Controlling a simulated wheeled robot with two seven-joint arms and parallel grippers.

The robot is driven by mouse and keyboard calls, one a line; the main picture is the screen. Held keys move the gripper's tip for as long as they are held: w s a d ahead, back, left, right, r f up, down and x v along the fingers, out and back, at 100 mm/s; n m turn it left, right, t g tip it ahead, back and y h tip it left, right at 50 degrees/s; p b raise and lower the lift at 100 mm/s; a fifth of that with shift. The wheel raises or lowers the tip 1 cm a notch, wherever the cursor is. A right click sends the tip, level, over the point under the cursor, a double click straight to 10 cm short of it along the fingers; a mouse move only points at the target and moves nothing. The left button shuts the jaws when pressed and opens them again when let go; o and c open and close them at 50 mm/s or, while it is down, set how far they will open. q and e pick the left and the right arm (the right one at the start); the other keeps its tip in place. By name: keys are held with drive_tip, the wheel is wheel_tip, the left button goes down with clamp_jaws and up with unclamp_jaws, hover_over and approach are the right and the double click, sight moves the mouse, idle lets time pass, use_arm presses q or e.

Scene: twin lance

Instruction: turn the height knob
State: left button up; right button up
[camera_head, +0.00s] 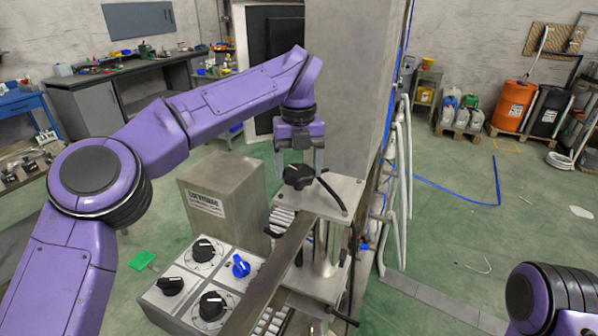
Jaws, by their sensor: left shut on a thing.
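My left gripper (299,168) points down over the machine's top plate, its two fingers on either side of a black knob (298,177). It is shut on this knob, which has a dark lever or rod running from it to the lower right. The knob sits at the top of the machine, beside the tall grey column (345,90). The fingertips partly cover the knob's sides. I cannot read any label on it. My right gripper is out of view; only part of my right arm shows at the lower right.
A control box (158,296) with several black knobs and one blue knob (241,266) stands below, left of a long metal bar (268,275). A grey cabinet (222,200) stands behind it. Cables and pipes run right of the column. Open green floor lies farther right.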

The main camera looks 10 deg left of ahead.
use_arm(q)
drive_tip(key=n+b, duration=0.1)
drive_tip(key=n, duration=0.1)
drive_tip(key=n+b, duration=0.1)
drive_tip(key=n, duration=0.1)
drive_tip(key=shift+f+n, duration=0.3)
drive_tip(key=shift+f, duration=0.1)
drive_tip(key=n+b, duration=0.3)
drive_tip(key=n, duration=0.1)
drive_tip(key=shift+s+n, duration=0.1)
drive_tip(key=shift+n, duration=0.2)
drive_tip(key=n+b, duration=0.2)
drive_tip(key=n, duration=0.2)
drive_tip(key=shift+n, duration=0.3)
drive_tip(key=n+b, duration=0.1)
drive_tip(key=n, duration=0.3)
drive_tip(key=shift+s+r+b, duration=0.1)
drive_tip(key=shift+b, duration=0.3)
drive_tip(key=n, duration=0.4)
drive_tip(key=shift+b, duration=0.4)
drive_tip(key=n, duration=0.4)
drive_tip(key=shift+r+n, duration=0.1)
drive_tip(key=shift+n, duration=0.2)
drive_tip(key=n, duration=0.4)
drive_tip(key=shift+d+n, duration=0.1)
drive_tip(key=shift+n, duration=0.2)
drive_tip(key=n, duration=0.4)
drive_tip(key=shift+n, duration=0.4)
